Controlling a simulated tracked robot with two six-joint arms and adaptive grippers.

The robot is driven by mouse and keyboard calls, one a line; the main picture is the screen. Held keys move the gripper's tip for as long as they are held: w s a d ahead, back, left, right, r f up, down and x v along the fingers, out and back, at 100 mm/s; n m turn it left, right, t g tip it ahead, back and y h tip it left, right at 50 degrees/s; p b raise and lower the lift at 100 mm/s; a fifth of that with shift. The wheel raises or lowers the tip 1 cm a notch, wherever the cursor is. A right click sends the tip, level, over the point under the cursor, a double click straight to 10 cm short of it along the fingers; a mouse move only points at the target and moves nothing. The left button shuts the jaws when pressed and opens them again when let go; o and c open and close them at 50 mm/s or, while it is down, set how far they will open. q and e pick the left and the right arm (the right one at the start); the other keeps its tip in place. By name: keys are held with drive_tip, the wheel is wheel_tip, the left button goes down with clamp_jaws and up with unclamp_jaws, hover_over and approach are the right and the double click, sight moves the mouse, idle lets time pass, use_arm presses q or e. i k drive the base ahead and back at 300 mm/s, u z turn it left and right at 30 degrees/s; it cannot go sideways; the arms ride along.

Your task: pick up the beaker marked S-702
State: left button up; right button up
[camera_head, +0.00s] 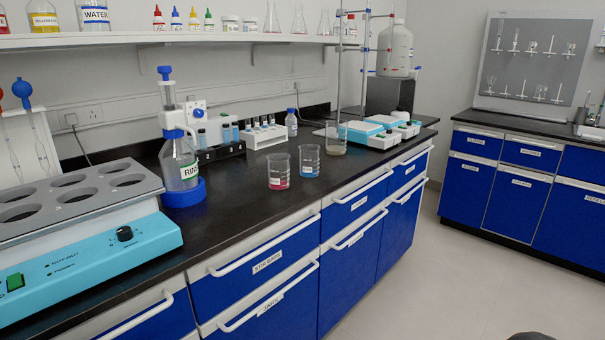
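Three glass beakers stand upright on the black bench top. One beaker (279,171) holds a shallow layer of red liquid and has a small label. A second beaker (309,161) just right of it holds blue liquid and also has a small label. A third beaker (336,139) stands farther back by the stand rod, with brownish contents. The label writing is too small to read, so I cannot tell which is S-702. Neither of my grippers is in view; only a dark rounded shape shows at the bottom edge on the right.
A white tube rack (265,136) and small bottle (291,123) are behind. A turquoise heating bath (90,258) fills the left. The bench front before the beakers is clear. Drawer handles project below.

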sight(278, 164)
drive_tip(key=k, duration=1)
drive_tip(key=z, duration=1.2)
drive_tip(key=i, duration=2.3)
drive_tip(key=u, duration=1.35)
